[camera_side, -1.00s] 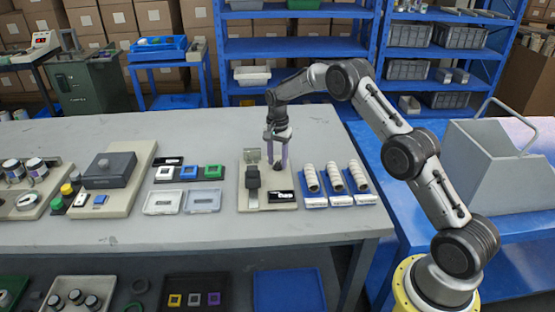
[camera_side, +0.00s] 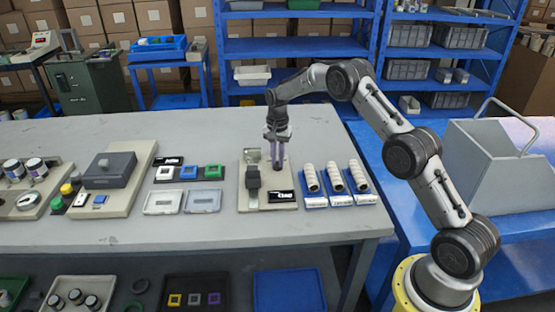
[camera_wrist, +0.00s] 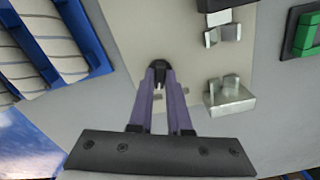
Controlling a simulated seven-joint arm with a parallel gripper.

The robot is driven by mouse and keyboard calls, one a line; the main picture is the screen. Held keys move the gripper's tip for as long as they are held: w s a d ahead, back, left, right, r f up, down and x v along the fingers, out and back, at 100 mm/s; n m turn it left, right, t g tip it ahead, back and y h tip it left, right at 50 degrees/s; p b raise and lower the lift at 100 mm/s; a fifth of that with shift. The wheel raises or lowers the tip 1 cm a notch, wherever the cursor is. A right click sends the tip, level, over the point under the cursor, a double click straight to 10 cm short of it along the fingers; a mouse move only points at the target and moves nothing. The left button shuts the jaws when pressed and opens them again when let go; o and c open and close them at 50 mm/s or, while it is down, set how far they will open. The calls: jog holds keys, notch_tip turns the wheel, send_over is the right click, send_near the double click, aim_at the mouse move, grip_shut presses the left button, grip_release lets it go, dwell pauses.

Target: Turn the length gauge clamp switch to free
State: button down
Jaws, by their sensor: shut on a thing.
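The length gauge station is a beige plate (camera_side: 246,203) near the right end of the grey table, with a dark upright block (camera_side: 253,178) and a black label (camera_side: 283,196) with white lettering too small to read surely. My gripper (camera_side: 277,166) points down at a small black knob on this plate, apparently the clamp switch. In the wrist view, the purple fingers of my gripper (camera_wrist: 160,75) are shut on the black knob (camera_wrist: 159,65). The fingers cover much of it, so its setting cannot be told.
Metal blocks (camera_wrist: 230,97) stand on the plate close beside the fingers. Blue trays with pale rolls (camera_side: 336,178) lie just right of the plate. The table behind is clear.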

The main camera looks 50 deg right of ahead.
aim_at(277, 163)
jog(key=n, duration=0.5)
jog(key=shift+r, duration=0.1)
jog(key=shift+n, duration=2.5)
jog(key=c, duration=0.9)
grip_release()
jog(key=shift+o, duration=0.2)
notch_tip(277, 163, up, 14)
jog(key=shift+a, duration=0.1)
